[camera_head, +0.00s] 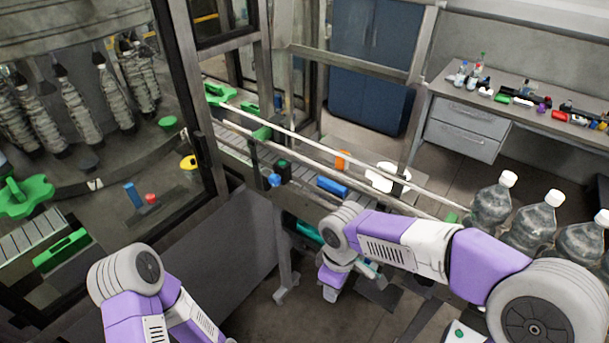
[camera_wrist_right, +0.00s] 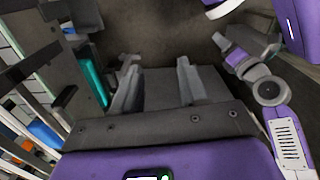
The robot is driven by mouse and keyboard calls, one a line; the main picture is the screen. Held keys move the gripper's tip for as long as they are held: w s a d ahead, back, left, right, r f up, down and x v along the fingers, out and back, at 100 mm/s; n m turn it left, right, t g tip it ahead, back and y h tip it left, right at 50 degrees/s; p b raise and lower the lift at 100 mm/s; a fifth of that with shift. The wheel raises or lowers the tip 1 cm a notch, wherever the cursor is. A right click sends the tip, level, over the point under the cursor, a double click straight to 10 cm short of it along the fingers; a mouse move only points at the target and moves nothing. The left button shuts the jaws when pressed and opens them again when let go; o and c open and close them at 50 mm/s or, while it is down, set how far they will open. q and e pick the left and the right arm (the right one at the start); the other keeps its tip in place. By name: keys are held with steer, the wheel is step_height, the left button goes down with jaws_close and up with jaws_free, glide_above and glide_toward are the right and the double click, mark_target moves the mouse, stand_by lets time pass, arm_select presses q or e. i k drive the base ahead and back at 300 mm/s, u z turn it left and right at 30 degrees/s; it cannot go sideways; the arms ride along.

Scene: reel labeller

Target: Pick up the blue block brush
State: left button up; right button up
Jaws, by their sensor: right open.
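A blue block (camera_head: 332,186), which looks like the blue block brush, lies on the conveyor beyond my right arm in the head view. A blue block also shows at the left edge of the right wrist view (camera_wrist_right: 45,135). My right gripper (camera_wrist_right: 160,88) is open and empty, its fingers apart over a dark grey surface, below and to the side of the conveyor. In the head view it is mostly hidden by my right arm. My left arm enters at the bottom left of the head view; its gripper is out of view.
Guard rails (camera_head: 330,150) run along the conveyor. An orange item (camera_head: 342,160) and a white item (camera_head: 384,177) lie near the blue block. A teal item (camera_head: 308,232) sits below the conveyor. Large clear bottles (camera_head: 530,228) stand at right. A cluttered bench (camera_head: 520,115) is behind.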

mark_target(336, 189)
steer(key=z, duration=0.05)
steer(key=i, duration=1.4)
steer(key=z, duration=0.15)
